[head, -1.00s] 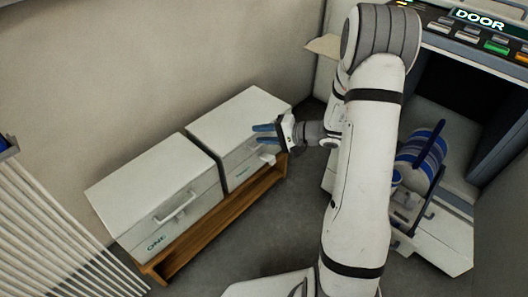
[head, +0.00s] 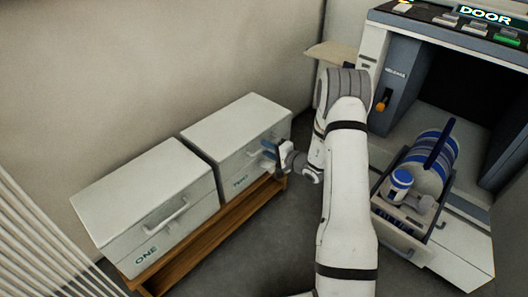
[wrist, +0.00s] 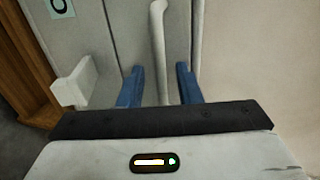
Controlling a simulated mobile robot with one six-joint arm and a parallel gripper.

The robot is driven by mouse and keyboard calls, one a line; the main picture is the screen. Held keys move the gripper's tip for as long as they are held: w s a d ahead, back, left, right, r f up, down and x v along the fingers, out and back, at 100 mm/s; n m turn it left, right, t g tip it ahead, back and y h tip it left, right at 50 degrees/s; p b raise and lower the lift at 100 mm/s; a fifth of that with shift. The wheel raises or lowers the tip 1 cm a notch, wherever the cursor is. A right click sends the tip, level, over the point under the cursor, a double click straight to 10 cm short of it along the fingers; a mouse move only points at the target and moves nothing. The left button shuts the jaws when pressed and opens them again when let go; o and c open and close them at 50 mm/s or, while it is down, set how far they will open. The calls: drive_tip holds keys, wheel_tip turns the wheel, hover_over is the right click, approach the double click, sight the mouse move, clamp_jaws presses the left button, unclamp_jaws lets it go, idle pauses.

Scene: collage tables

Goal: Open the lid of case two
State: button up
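Case two (head: 235,128) is a white box with a flat lid, shut, on a wooden bench; its green TWO label shows on the front. My gripper (head: 268,149) is at the right part of its front face. In the wrist view my gripper (wrist: 159,80) is open, with one blue finger on each side of a pale handle bar (wrist: 158,45). The bar lies between the fingers, with space on both sides. A white block (wrist: 76,82) sticks out left of the fingers. My gripper body hides the bar's near end.
Case one (head: 140,195), white with a handle and lid shut, stands left of case two on the wooden bench (head: 205,245). At right is a grey machine with a DOOR panel (head: 484,16) and a tray holding blue-and-white items (head: 430,158).

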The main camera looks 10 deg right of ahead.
drive_tip(key=shift+w+a, duration=0.15)
drive_tip(key=shift+w, duration=0.05)
clamp_jaws()
idle(0.4)
